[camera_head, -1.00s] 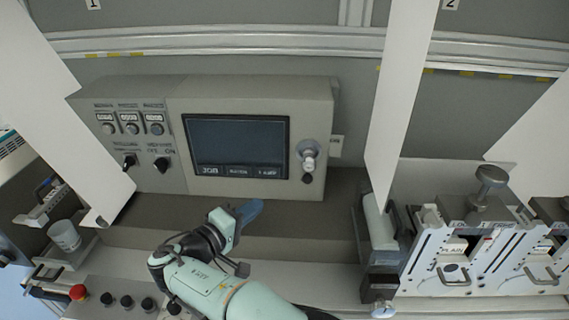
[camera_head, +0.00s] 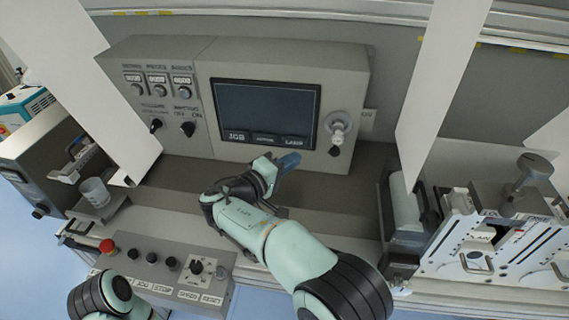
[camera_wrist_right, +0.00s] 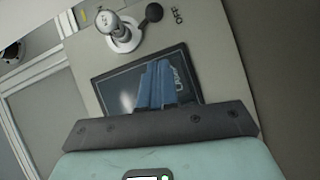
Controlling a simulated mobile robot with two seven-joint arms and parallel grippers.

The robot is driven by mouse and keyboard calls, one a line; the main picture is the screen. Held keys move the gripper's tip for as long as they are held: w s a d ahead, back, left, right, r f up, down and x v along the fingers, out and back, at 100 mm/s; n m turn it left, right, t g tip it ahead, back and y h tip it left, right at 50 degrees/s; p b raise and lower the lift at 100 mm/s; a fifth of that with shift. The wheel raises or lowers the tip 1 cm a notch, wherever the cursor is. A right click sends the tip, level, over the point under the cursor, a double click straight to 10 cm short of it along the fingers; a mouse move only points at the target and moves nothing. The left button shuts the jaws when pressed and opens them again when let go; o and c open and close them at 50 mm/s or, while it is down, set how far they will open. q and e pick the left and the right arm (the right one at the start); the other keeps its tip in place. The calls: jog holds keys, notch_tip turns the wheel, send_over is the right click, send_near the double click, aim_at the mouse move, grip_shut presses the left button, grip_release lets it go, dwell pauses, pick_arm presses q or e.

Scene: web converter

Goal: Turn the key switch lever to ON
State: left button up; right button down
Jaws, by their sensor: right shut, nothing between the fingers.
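A silver key switch lever (camera_head: 338,132) on a round plate sits on the grey panel right of the dark screen. It points roughly downward, with a small black knob (camera_head: 333,152) just below. In the right wrist view the lever (camera_wrist_right: 110,24) is at the top, with the black knob (camera_wrist_right: 153,12) beside it and a label that seems to read OFF. My right gripper (camera_head: 289,160), with blue fingers, is shut and empty near the screen's lower right edge, left of and below the lever, apart from it. Its fingers (camera_wrist_right: 158,85) overlap the screen in the wrist view. My left gripper is out of view.
The screen (camera_head: 264,112) and several black knobs and buttons fill the panel's left side. A white sheet (camera_head: 440,70) hangs right of the panel. A button box (camera_head: 150,262) with a red button stands in front.

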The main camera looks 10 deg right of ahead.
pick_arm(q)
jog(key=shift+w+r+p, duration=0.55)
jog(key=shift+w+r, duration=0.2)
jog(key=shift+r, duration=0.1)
pick_arm(e)
jog(key=w+d+f, duration=0.1)
jog(key=w+d, duration=0.2)
jog(key=d, duration=0.4)
jog(key=shift+d+f, duration=0.15)
jog(key=shift+d, duration=0.2)
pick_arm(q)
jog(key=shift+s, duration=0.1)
